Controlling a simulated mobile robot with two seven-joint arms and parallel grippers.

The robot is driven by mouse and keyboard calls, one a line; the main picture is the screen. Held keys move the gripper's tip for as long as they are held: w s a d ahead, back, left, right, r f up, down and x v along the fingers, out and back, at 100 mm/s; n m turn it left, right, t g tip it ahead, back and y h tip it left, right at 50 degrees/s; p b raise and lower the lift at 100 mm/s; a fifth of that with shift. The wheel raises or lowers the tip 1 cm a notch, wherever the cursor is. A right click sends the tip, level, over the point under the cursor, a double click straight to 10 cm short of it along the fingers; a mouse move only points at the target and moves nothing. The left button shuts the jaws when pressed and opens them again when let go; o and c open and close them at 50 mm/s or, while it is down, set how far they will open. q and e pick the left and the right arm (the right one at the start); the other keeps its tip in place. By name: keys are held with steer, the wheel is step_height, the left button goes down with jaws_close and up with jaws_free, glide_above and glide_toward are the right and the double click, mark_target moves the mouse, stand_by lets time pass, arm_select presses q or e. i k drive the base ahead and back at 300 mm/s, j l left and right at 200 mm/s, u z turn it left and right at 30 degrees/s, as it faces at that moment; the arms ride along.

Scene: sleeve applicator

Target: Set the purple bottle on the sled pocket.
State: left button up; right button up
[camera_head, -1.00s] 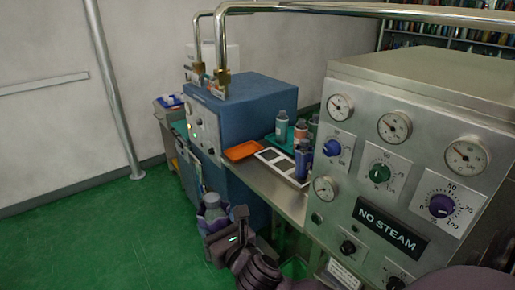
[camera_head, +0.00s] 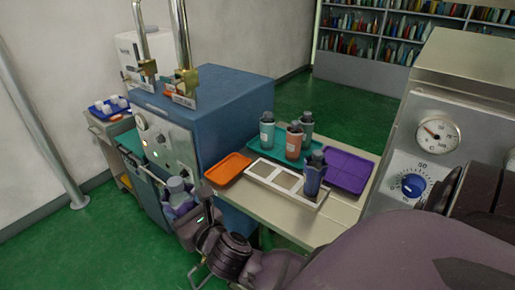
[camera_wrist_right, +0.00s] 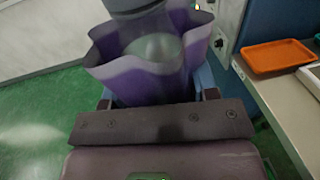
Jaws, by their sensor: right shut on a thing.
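A grey bottle with a loose, wavy-topped purple sleeve around it (camera_head: 177,188) is held upright by my right gripper (camera_head: 188,214), low in front of the blue machine. I take it for the purple bottle; it also fills the upper middle of the right wrist view (camera_wrist_right: 140,75). The gripper is shut on it. The white sled (camera_head: 262,181) lies on the steel table to the right and above, apart from the bottle. Its left and middle grey pockets look empty. A dark blue-purple bottle (camera_head: 312,179) stands at its right end. My left gripper is out of view.
An orange tray (camera_head: 228,169) lies left of the sled. A teal tray (camera_head: 258,148) behind it bears green and orange bottles. A purple tray (camera_head: 347,170) at right is empty. The blue machine (camera_head: 222,112) and the steel gauge panel (camera_head: 437,135) flank the table (camera_head: 262,212).

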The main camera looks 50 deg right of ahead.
mark_target(263, 170)
steer(key=i+z, duration=0.25)
steer(key=i, duration=0.25)
steer(key=i+j+z, duration=0.2)
steer(key=i, duration=0.35)
steer(key=l+z, duration=0.1)
steer(key=z, duration=1.05)
